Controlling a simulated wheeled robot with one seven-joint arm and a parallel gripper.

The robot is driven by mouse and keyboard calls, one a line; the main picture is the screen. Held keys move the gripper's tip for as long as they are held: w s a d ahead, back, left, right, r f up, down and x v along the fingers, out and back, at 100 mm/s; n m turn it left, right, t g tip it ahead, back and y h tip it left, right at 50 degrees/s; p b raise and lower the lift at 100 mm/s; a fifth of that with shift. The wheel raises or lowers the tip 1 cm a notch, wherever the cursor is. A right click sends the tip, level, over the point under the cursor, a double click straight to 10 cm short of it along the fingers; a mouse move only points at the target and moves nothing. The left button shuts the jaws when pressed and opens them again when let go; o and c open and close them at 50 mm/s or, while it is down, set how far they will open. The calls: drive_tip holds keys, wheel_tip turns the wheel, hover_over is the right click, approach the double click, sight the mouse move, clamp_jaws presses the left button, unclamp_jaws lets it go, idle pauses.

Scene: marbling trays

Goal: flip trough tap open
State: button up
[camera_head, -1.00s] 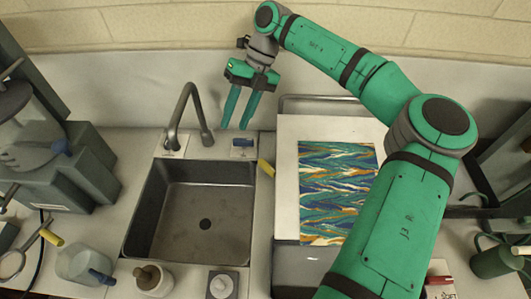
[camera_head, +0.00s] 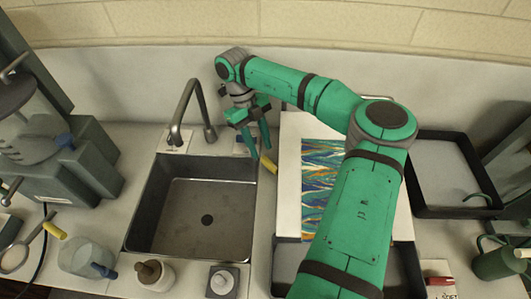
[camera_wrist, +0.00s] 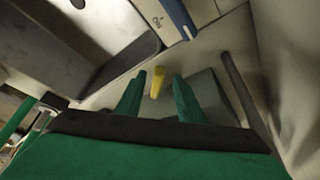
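A yellow lever (camera_head: 268,165), likely the trough tap, sits between the sink and the white board with marbled paper. My gripper (camera_head: 261,153) is open and points down just above and behind it. In the wrist view the lever (camera_wrist: 157,83) shows between the two spread green fingers (camera_wrist: 160,75), with a gap on each side. I cannot tell how far the fingertips reach down around it. The lever's base is hidden.
The dark sink (camera_head: 145,205) with its curved faucet (camera_head: 176,110) stands left of my gripper. A blue lever on a labelled plate (camera_wrist: 175,15) is close by. The marbled paper (camera_head: 318,180) lies to the right, beside an empty-looking black-rimmed tray (camera_head: 412,180).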

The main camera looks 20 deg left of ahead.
sight(264, 155)
drive_tip(key=shift+x, duration=1.1)
drive_tip(key=shift+d+f, duration=0.3)
drive_tip(key=shift+f, duration=0.25)
drive_tip(key=shift+s+a, duration=0.15)
drive_tip(key=shift+a, duration=0.1)
drive_tip(key=shift+c, duration=1.2)
drive_tip(key=c, duration=0.6)
clamp_jaws()
